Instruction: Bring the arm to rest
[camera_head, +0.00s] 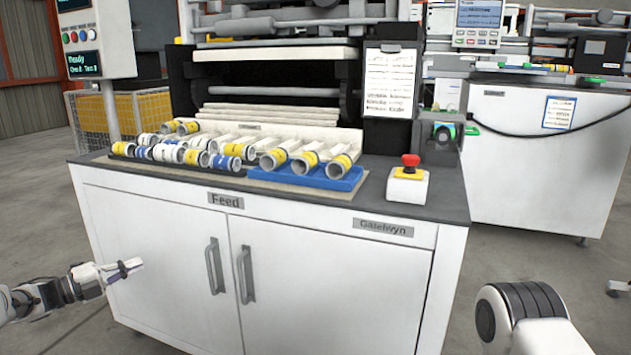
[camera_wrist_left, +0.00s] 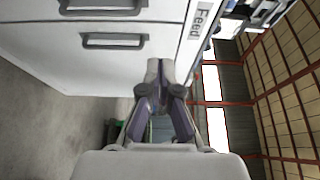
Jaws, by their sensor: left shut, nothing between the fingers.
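My left gripper (camera_head: 124,268) is at the lower left in the head view, in front of the left door of the white feed cabinet (camera_head: 165,240). It is shut and empty. In the left wrist view the fingers (camera_wrist_left: 160,85) meet, with the cabinet's front (camera_wrist_left: 60,50) beyond them. I cannot tell the exact gap to the door. At the lower right of the head view a white and black part of my right arm (camera_head: 530,310) shows; its gripper is out of view.
On the cabinet top several rolls with yellow or blue bands lie in rows, some on a blue tray (camera_head: 308,184). A red emergency button (camera_head: 410,161) stands at the top's right. Two door handles (camera_head: 215,266) stick out at the front. Open floor lies right of the cabinet.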

